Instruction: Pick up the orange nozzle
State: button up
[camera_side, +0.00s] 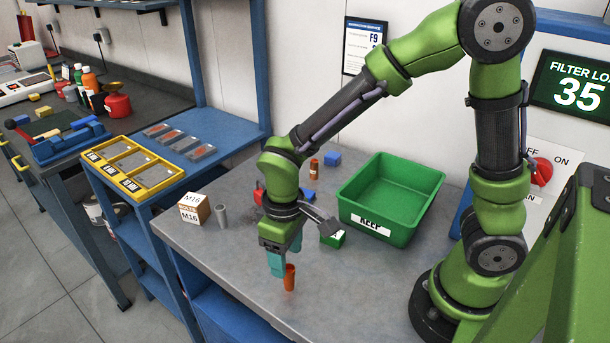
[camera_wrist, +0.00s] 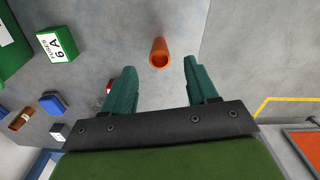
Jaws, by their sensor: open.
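The orange nozzle (camera_side: 290,277) stands upright on the grey table near its front edge. In the wrist view the nozzle (camera_wrist: 158,52) lies just beyond the fingertips, roughly midway between them, with its open top showing. My gripper (camera_side: 277,268) is just left of the nozzle in the side view, fingers pointing down. In the wrist view my gripper (camera_wrist: 160,80) has its two teal fingers apart with nothing between them. I cannot tell whether a finger touches the nozzle.
A green bin (camera_side: 385,210) labelled KEEP stands behind. A green fuse box (camera_wrist: 57,46), a blue block (camera_side: 332,158), a brown cylinder (camera_side: 314,168), an M16 box (camera_side: 194,208) and a grey cylinder (camera_side: 221,216) are around. The table right of the nozzle is clear.

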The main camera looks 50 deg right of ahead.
aim_at(288, 268)
jog(key=shift+s+f, duration=0.1)
jog(key=shift+f, duration=3.35)
grip_shut()
